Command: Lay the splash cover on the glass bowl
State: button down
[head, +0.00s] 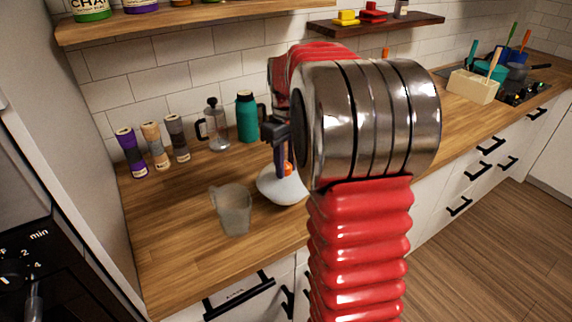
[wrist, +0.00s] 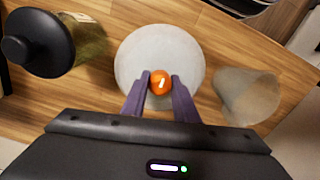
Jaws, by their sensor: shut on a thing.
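The splash cover (wrist: 140,60) is a pale round disc with an orange knob (wrist: 161,88). In the wrist view my gripper (wrist: 161,82) has its two purple fingers on either side of the knob, shut on it. In the head view the pale cover (head: 283,189) shows low over the counter, partly behind my arm, with the orange knob (head: 288,169) between the fingers. I cannot make out the glass bowl; it may be hidden under the cover or behind my arm. I cannot tell whether the cover touches anything below.
A translucent jug (head: 235,210) stands close to the left of the cover; it also shows in the wrist view (wrist: 247,97). A press pot (head: 216,130), a teal bottle (head: 247,118) and several grinders (head: 156,147) stand along the wall. The front left counter is clear.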

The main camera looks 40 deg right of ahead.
jog(key=shift+f, duration=0.2)
jog(key=c, duration=1.3)
grip_release()
jog(key=shift+s+f, duration=0.1)
jog(key=shift+c, duration=0.2)
jog(key=shift+o, duration=0.2)
jog(key=o, duration=0.3)
jog(key=shift+r, duration=3.7)
jog(key=shift+a, duration=0.1)
